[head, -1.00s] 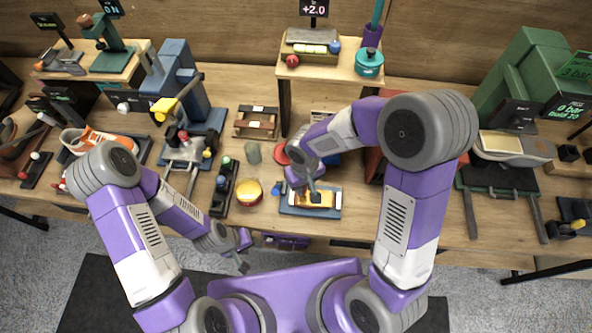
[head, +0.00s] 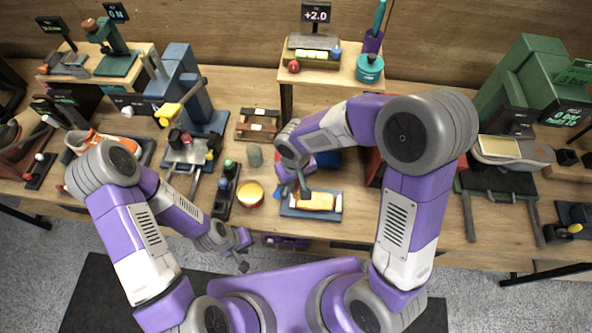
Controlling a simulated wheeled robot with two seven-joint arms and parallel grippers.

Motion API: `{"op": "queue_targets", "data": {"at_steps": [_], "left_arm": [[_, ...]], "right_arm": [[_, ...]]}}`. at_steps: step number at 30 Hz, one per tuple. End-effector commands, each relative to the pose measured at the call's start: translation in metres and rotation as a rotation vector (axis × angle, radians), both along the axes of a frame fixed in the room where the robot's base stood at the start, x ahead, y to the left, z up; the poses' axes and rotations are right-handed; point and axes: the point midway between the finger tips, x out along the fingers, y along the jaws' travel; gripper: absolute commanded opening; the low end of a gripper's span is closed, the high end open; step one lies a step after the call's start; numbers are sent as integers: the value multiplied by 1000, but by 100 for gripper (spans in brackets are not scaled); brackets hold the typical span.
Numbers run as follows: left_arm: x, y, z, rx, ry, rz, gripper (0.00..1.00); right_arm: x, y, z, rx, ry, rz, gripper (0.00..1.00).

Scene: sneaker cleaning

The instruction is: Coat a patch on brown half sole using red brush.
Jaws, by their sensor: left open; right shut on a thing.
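A small tan-orange piece (head: 318,202), which looks like the half sole, lies on a blue-grey tray (head: 288,212) at the front middle of the bench. My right gripper (head: 304,190) is over the left end of this piece, pointing down. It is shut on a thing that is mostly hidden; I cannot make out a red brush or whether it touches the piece. My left gripper (head: 242,263) is open and empty, low in front of the bench edge, away from the tray.
A wooden stand (head: 345,73) with a teal pot (head: 369,68) rises behind. A green press (head: 525,85) is at the right. Bare bench shows right of the tray.

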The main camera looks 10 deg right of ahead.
Motion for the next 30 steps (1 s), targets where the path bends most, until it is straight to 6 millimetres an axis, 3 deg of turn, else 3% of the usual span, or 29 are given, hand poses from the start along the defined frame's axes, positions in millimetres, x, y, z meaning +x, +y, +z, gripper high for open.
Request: {"op": "queue_targets", "data": {"at_steps": [12, 30], "left_arm": [[0, 0, 28, 0, 0, 0, 43], [0, 0, 29, 0, 0, 0, 43]], "right_arm": [[0, 1, 39, 1, -1, 3, 0], [0, 2, 41, 0, -1, 4, 0]]}}
